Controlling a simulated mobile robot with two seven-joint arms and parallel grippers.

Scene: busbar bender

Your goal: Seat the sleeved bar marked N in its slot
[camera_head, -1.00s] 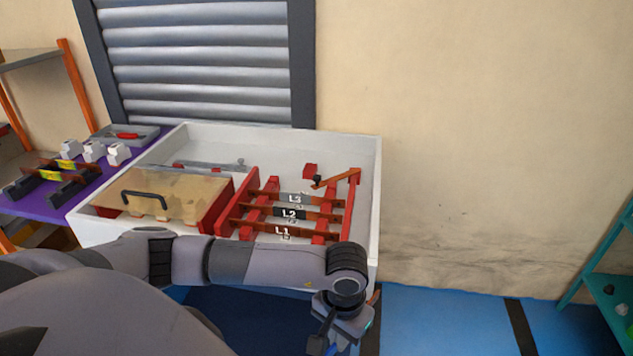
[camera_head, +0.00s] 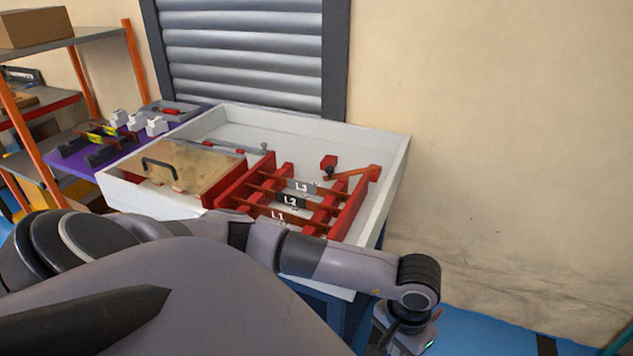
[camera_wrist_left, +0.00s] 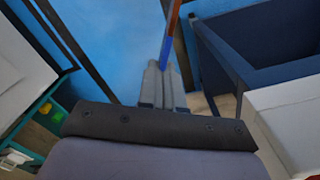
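A bar, blue near my gripper and copper-brown beyond, shows in the left wrist view (camera_wrist_left: 170,38). My left gripper (camera_wrist_left: 164,72) is shut on its blue end; no N mark can be read. In the head view this gripper (camera_head: 402,342) is low, right of the white tray's front corner and apart from the slots; the arm and frame edge hide much of it. The red slotted frame (camera_head: 345,212) sits in the white tray, with bars marked L3 (camera_head: 303,187), L2 (camera_head: 290,201) and L1 (camera_head: 277,216) lying across it. My right gripper is not in view.
A copper-coloured arm (camera_head: 352,173) spans the frame's back right. A wooden-topped red box (camera_head: 190,167) with a black handle is at left in the white tray (camera_head: 398,165). A purple table (camera_head: 70,165) holds bars and white blocks. Blue floor is clear at right.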

